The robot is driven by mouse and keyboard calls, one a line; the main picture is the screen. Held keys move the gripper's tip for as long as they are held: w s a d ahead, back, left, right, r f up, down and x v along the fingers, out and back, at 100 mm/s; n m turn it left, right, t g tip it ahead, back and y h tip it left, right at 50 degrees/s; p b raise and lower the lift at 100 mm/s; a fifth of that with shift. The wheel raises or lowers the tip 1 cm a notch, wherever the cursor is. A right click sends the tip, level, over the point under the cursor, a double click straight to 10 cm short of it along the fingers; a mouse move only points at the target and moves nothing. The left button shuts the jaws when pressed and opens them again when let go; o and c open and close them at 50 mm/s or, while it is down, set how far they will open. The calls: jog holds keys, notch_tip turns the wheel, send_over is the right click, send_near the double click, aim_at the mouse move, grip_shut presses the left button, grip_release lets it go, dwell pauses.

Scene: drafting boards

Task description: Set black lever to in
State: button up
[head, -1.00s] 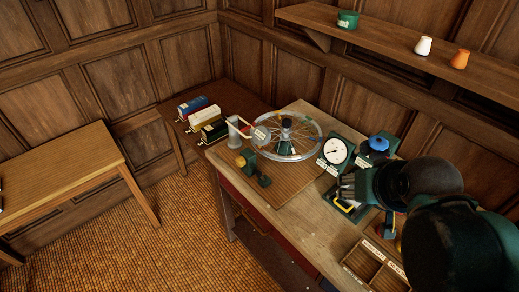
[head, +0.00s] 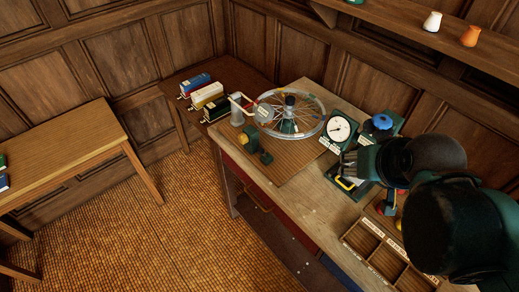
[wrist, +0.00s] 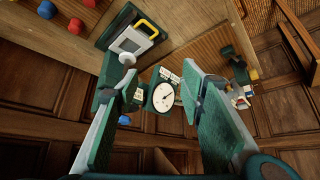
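I cannot surely single out a black lever in either view. In the head view a black box (head: 214,107) stands in a row with a cream box (head: 208,95) and a blue box (head: 195,82) on the dark low table at the back; small metal parts show at their front ends. My gripper (head: 349,160) is far to the right of them, over the workbench by the yellow handle (head: 345,184). In the wrist view my gripper (wrist: 160,95) has its fingers spread with nothing between them; the white dial gauge (wrist: 163,97) shows beyond the gap.
On the workbench stand a spoked wheel (head: 290,114), a green fixture with a yellow knob (head: 251,142), the dial gauge (head: 341,128) and a blue knob (head: 381,122). A compartmented wooden tray (head: 372,244) lies in front. The left table (head: 70,148) is mostly bare; open floor lies between.

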jog(key=shift+c, duration=0.3)
jog(key=c, duration=0.5)
jog(key=shift+o, duration=0.2)
jog(key=m+g+p, duration=0.6)
jog(key=m+p, duration=0.2)
jog(key=m, duration=0.3)
send_over(263, 154)
jog(key=w+d, duration=0.1)
notch_tip(263, 154, down, 12)
jog(key=shift+w+a+f+y, duration=0.15)
jog(key=shift+a+f+y, duration=0.15)
jog(key=shift+f, duration=0.05)
jog(key=shift+f, duration=0.1)
jog(key=shift+w+a+f, duration=0.1)
jog(key=shift+w+f, duration=0.05)
jog(key=shift+f, duration=1.75)
jog(key=shift+w+a+f, duration=0.1)
jog(key=shift+w+f, duration=0.05)
jog(key=shift+f, duration=1.7)
